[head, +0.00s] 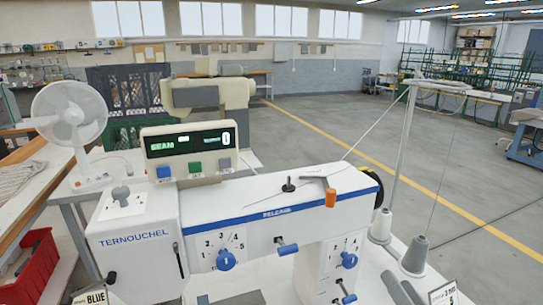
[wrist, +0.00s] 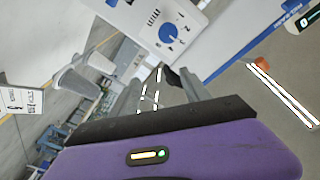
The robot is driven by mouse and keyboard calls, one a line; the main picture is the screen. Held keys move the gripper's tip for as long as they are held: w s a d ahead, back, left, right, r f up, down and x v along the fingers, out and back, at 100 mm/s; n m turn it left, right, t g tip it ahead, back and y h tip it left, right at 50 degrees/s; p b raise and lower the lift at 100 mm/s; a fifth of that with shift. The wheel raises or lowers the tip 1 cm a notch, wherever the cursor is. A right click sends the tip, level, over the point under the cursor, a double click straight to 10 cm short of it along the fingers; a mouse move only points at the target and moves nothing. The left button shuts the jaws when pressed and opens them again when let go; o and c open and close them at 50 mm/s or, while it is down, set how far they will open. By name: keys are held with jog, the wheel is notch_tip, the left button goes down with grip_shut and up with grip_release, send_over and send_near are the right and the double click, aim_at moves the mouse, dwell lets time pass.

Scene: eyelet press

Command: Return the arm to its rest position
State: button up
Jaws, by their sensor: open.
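My gripper (wrist: 158,88) shows in the wrist view as two grey fingers reaching out from a dark bar and a purple housing. The fingers stand apart, and I see nothing held between them. A small dark part shows close to the right finger; I cannot tell whether they touch. The white machine (head: 270,205) with blue stripes and dials fills the lower middle of the head view. Its white body and a blue dial (wrist: 168,33) show beyond the fingers in the wrist view. I cannot make out my gripper in the head view.
Thread cones (head: 414,256) and a tall thread stand (head: 404,150) are at the machine's right. A red bin (head: 32,265) is at left. Open floor (head: 330,120) lies beyond.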

jog(key=s+a+f+n+g, duration=0.1)
jog(key=s+a+f+n, duration=0.1)
jog(key=s, duration=0.9)
jog(key=s+a+f+n+g+h, duration=0.1)
jog(key=s+a+f+n, duration=0.1)
jog(key=s, duration=1)
jog(key=s+a+f+n+g+h, duration=0.1)
jog(key=s+f, duration=0.3)
jog(key=s, duration=0.8)
jog(key=shift+s+a+f+n+g, duration=0.2)
jog(key=shift+a+f+n+g, duration=0.15)
jog(key=shift+a+n, duration=0.45)
